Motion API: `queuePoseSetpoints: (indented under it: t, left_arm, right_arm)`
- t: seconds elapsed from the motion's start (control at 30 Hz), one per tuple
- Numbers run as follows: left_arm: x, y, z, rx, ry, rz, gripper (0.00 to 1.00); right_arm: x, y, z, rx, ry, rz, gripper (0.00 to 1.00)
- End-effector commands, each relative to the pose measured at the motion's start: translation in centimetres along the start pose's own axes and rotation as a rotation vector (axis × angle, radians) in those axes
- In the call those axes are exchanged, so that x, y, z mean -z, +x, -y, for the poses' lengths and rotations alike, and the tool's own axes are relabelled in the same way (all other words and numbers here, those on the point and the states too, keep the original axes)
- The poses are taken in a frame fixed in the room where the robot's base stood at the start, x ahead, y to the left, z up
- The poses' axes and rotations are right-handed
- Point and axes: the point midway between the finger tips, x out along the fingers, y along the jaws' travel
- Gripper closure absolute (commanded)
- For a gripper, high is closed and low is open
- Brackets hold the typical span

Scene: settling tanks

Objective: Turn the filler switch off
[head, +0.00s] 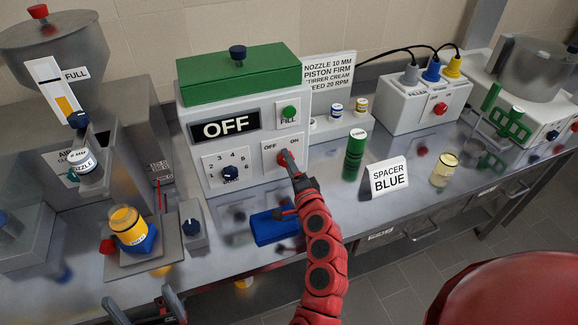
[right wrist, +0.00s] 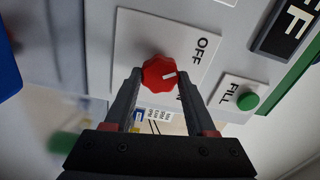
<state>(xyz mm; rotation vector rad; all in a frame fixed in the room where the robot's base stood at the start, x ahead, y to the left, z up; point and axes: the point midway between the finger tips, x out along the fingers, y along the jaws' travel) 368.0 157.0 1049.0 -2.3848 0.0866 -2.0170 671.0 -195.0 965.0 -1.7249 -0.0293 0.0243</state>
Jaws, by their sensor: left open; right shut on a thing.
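The filler is a white box with a green lid (head: 238,74), and its black display (head: 226,126) reads OFF. Its red switch knob (head: 282,158) sits on a white plate marked OFF and ON. In the right wrist view the red knob (right wrist: 158,74) lies between my fingertips, its white mark pointing right, between the OFF label and the mostly hidden ON label. My right gripper (head: 287,160) is shut on this knob; it also shows in the right wrist view (right wrist: 160,82). My left gripper (head: 137,296) is open and empty at the bottom left.
A green FILL button (head: 289,111) and a numbered dial (head: 230,172) are on the same front. A blue block (head: 275,228) lies below my right gripper. A yellow jar (head: 129,226), a green stack (head: 354,155) and a SPACER BLUE sign (head: 388,178) stand nearby.

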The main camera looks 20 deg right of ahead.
Motion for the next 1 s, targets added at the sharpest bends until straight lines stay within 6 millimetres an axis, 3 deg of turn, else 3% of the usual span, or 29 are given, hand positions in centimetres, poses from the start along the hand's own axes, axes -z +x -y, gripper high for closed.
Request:
queuePoseSetpoints:
  t: [0.53, 0.57, 0.6, 0.7, 1.0]
  left_arm:
    - [-0.03, -0.17, -0.01, 0.0, 0.0, 0.0, 0.0]
    - [-0.03, -0.17, -0.01, 0.0, 0.0, 0.0, 0.0]
    - [-0.03, -0.17, -0.01, 0.0, 0.0, 0.0, 0.0]
    - [-0.03, -0.17, -0.01, 0.0, 0.0, 0.0, 0.0]
    - [-0.03, -0.2, -0.01, 0.0, 0.0, 0.0, 0.0]
  right_arm:
    - [-0.11, 0.0, -0.11, -0.003, -0.025, 0.003, 1.0]
    - [-0.11, 0.0, -0.12, -0.003, -0.025, 0.003, 0.39]
    - [-0.11, 0.0, -0.12, -0.003, -0.024, 0.002, 0.31]
    - [-0.09, 0.0, -0.1, -0.002, -0.024, 0.002, 0.14]
    - [-0.05, -0.08, -0.06, -0.001, -0.023, 0.001, 0.14]
